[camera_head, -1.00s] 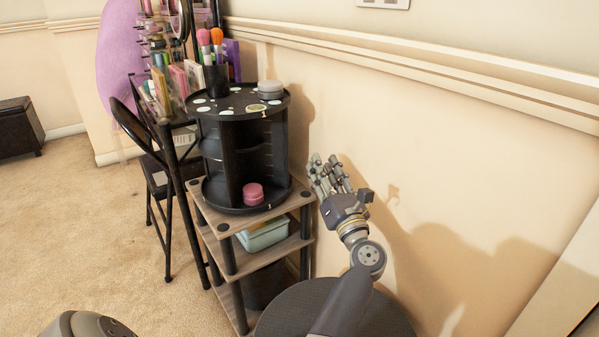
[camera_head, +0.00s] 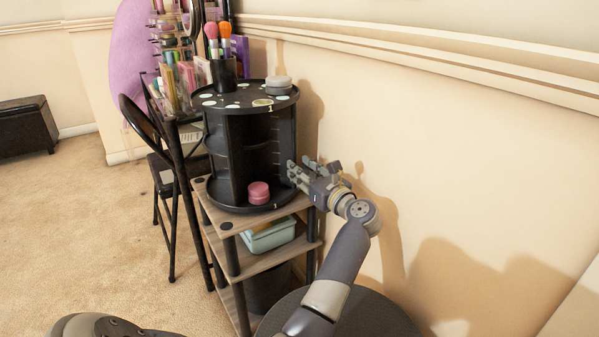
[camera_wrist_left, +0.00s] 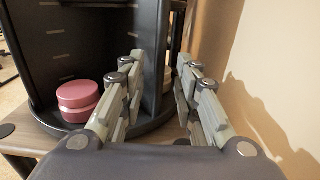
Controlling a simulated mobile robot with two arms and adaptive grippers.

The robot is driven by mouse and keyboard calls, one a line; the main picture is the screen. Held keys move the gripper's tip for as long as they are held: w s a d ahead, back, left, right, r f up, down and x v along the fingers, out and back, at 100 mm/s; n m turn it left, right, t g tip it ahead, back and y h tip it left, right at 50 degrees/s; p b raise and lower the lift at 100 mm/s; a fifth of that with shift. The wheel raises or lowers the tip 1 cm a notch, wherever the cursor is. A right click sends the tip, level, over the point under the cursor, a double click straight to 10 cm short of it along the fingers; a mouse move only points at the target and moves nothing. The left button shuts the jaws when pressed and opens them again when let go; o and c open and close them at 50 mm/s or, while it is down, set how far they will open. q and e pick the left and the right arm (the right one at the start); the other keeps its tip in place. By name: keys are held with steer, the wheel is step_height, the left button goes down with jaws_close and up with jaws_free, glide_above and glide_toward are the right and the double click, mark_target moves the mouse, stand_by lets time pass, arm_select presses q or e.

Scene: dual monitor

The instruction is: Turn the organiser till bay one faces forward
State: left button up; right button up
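The black round organiser (camera_head: 236,104) stands upright on a wooden shelf unit. A small pale mark like a "1" shows on its top rim, at the front right. A pink jar (camera_head: 258,192) sits in its front bay and also shows in the left wrist view (camera_wrist_left: 78,100). My left gripper (camera_head: 293,172) is at the organiser's right side, at about mid-to-low height. In the left wrist view the gripper's fingers (camera_wrist_left: 161,66) are spread apart, with a dark upright divider (camera_wrist_left: 152,62) seen between them. Whether they touch it is unclear. My right gripper is out of view.
The wall (camera_head: 430,150) is close on the right. A cluttered vanity and black chair (camera_head: 150,135) stand at left. A teal bin (camera_head: 268,236) sits on a lower shelf.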

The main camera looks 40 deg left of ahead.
arm_select(q)
steer(key=shift+w+a, duration=0.2)
steer(key=shift+a, duration=0.45)
jaws_close()
steer(key=shift+s, duration=0.15)
